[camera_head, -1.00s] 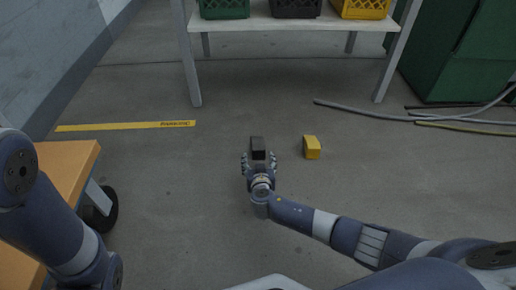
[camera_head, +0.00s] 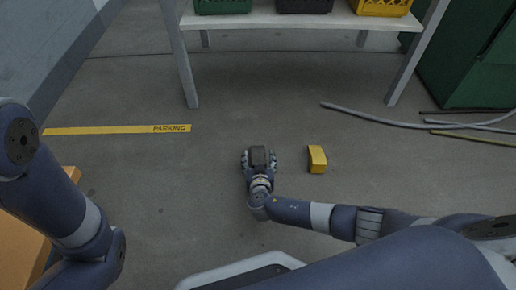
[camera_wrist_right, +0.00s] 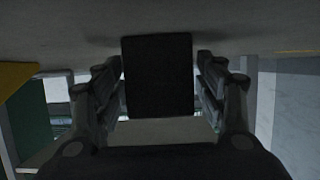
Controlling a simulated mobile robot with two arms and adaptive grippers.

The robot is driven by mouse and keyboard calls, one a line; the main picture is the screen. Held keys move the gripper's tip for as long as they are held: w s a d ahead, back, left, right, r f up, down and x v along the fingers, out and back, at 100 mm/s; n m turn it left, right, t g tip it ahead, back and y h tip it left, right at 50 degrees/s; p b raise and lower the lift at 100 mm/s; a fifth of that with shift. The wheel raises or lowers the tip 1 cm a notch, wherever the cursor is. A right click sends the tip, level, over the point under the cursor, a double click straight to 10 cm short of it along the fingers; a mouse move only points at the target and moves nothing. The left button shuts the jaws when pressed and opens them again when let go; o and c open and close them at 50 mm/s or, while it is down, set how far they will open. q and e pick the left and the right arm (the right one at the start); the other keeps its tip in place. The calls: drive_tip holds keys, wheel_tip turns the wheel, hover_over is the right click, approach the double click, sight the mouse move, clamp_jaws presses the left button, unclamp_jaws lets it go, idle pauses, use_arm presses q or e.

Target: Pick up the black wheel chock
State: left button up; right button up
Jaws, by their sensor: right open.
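The black wheel chock (camera_head: 258,156) is on the concrete floor in the middle of the head view. My right gripper (camera_head: 258,158) is low at the floor with its fingers on either side of the chock. In the right wrist view the chock (camera_wrist_right: 158,76) stands as a dark block between the two open fingers of the right gripper (camera_wrist_right: 160,85). Narrow gaps show on both sides of it there. My left arm shows at the left of the head view, but its gripper is out of the picture.
A yellow chock (camera_head: 317,159) lies close to the right of my right gripper. A white shelf (camera_head: 290,20) with crates stands at the back. Grey hoses (camera_head: 390,118) lie at the right. An orange cart (camera_head: 22,240) is at the left. Floor left of the gripper is clear.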

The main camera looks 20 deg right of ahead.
drive_tip(key=shift+w+f, duration=0.1)
drive_tip(key=c, duration=1.3)
